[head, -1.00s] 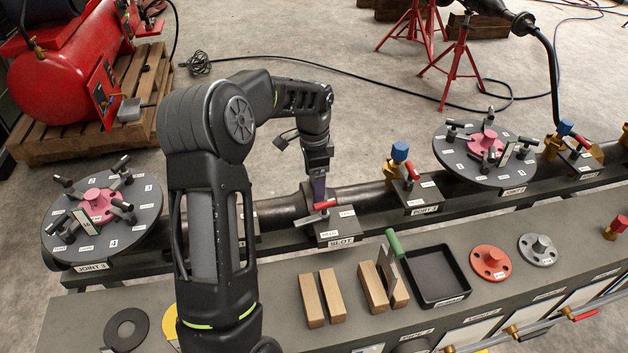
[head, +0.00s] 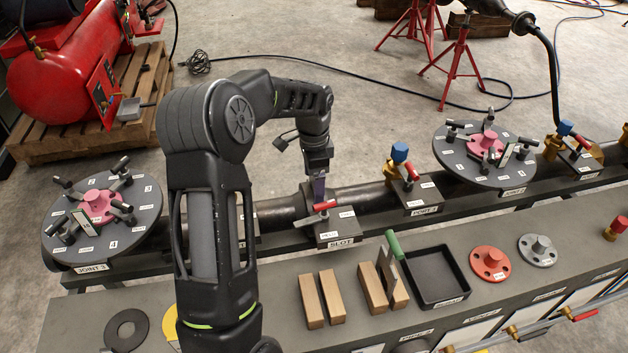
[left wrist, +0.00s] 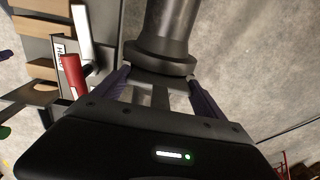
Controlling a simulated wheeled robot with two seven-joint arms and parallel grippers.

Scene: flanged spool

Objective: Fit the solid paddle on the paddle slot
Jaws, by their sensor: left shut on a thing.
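My left gripper (head: 318,188) is at the dark pipe (head: 358,196), just above the block labelled SLOT (head: 341,244). In the left wrist view its two purple fingers (left wrist: 160,92) are shut on a narrow grey piece (left wrist: 160,97), which I take to be the solid paddle's tab. The paddle's disc is hidden, so I cannot tell how far it sits in the slot. A pipe flange (left wrist: 160,58) is right in front of the fingers. A red-handled clamp (head: 322,206) stands beside the gripper; it also shows in the left wrist view (left wrist: 73,76). My right gripper is not in view.
Wooden blocks (head: 309,301), a black tray (head: 436,304) and a green-handled tool (head: 393,246) are on the front bench. Round clamped joints (head: 140,190) stand on the pipe line at both sides.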

